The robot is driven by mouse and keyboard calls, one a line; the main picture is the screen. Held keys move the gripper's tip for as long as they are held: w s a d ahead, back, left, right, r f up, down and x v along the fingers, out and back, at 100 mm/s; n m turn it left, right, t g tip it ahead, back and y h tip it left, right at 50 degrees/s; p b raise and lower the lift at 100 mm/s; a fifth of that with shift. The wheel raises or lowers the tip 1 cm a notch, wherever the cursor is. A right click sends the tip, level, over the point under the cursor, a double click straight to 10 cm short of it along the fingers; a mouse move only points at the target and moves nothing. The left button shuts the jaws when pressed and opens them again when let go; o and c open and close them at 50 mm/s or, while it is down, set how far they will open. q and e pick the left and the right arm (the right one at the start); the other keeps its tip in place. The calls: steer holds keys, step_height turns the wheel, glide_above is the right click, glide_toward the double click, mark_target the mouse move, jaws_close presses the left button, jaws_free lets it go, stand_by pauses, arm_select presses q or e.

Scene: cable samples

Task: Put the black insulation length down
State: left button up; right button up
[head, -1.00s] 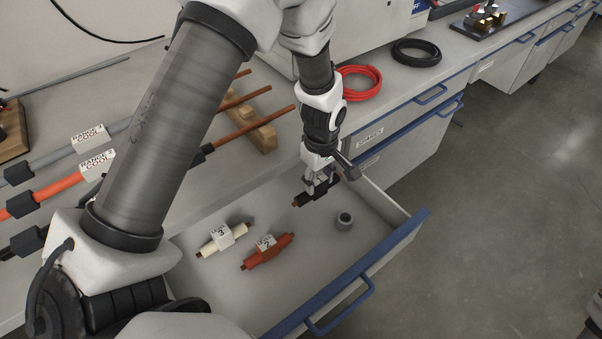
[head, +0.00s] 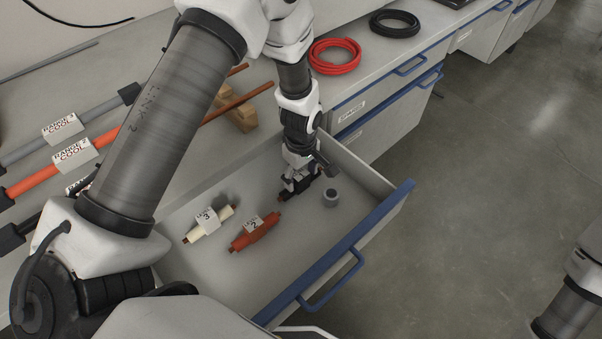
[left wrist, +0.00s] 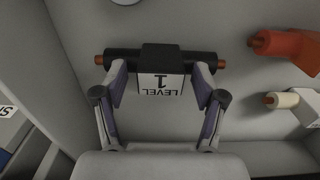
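The black insulation length (head: 309,187) is in the open drawer, its copper end toward the left; my gripper partly hides it. In the left wrist view the black length (left wrist: 120,56) lies across the top, with copper ends and a white "LEVEL 1" tag (left wrist: 161,83). My left gripper (head: 297,183) is low in the drawer over it. In the left wrist view its fingers (left wrist: 160,76) are spread on either side of the tag, with gaps showing between fingers and tag. The length looks down at the drawer floor. My right gripper is out of view.
In the drawer (head: 208,290) lie a red length (head: 255,233) tagged 2, a cream length (head: 208,224) tagged 3 and a grey ring (head: 330,197) close right of the black length. Red (head: 334,56) and black (head: 394,23) coils lie on the counter.

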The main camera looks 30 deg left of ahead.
mark_target(301, 175)
arm_select(q)
steer(key=shift+r, duration=0.1)
step_height(301, 175, up, 12)
steer(key=p, duration=0.1)
steer(key=shift+p, duration=0.35)
steer(key=shift+r, duration=0.1)
